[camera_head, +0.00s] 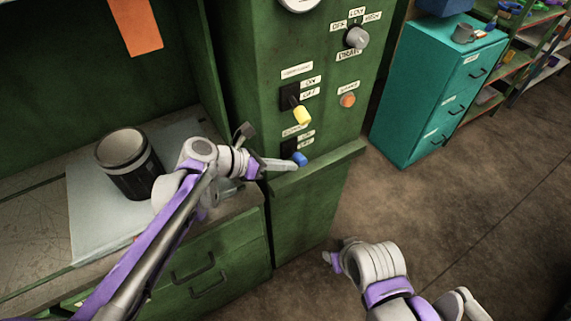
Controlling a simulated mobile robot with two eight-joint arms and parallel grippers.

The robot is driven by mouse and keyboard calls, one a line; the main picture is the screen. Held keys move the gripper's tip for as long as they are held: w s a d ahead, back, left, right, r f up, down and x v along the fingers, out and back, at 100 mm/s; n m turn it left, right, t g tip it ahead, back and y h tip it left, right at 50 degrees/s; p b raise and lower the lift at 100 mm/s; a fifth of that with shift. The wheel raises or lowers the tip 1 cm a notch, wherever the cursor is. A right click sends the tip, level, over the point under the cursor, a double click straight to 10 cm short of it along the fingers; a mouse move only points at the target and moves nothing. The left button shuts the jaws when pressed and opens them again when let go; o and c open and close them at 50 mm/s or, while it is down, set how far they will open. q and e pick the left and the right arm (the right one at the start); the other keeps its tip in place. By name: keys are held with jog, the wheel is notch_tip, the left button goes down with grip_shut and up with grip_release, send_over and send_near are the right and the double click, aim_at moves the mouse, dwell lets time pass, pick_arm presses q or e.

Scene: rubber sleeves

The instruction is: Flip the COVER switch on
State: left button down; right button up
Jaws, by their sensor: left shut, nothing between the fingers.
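A blue-tipped toggle switch (300,159) sits low on the green cabinet's front panel. Its small label is too blurred to read surely as COVER. Its tip points down and outward, and part of its base is hidden. Above it is a yellow-tipped toggle switch (302,115), also pointing down, beside ON and OFF labels. My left gripper (290,164) is shut and empty, its tips right by the blue tip; I cannot tell whether they touch. My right gripper (338,257) hangs low over the floor, away from the panel; its fingers are too unclear to judge.
An orange button (348,100) and a grey knob (356,38) are on the same green panel. A dark canister (130,165) stands on the bench at left. A teal drawer cabinet (425,95) stands at right. The floor between is clear.

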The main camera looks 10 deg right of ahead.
pick_arm(q)
jog(key=shift+r, duration=0.15)
pick_arm(e)
jog(key=shift+r, duration=0.1)
pick_arm(q)
jog(key=shift+r+p, duration=0.5)
jog(key=shift+r, duration=0.25)
pick_arm(e)
jog(key=shift+w+r, duration=0.1)
jog(key=shift+r, duration=0.35)
pick_arm(q)
jog(key=shift+f, duration=0.1)
jog(key=s+a+r+b, duration=0.1)
jog(key=s+a+r, duration=0.1)
jog(key=a, duration=0.9)
jog(key=shift+s+r+b, duration=0.15)
jog(key=shift+s+b, duration=0.25)
jog(key=shift+s, duration=0.15)
pick_arm(e)
jog(key=shift+s+a+f, duration=0.3)
jog(key=shift+s+f, duration=0.15)
jog(key=shift+f, duration=0.05)
jog(key=shift+s+a+f, duration=0.25)
jog(key=shift+s+f, duration=0.2)
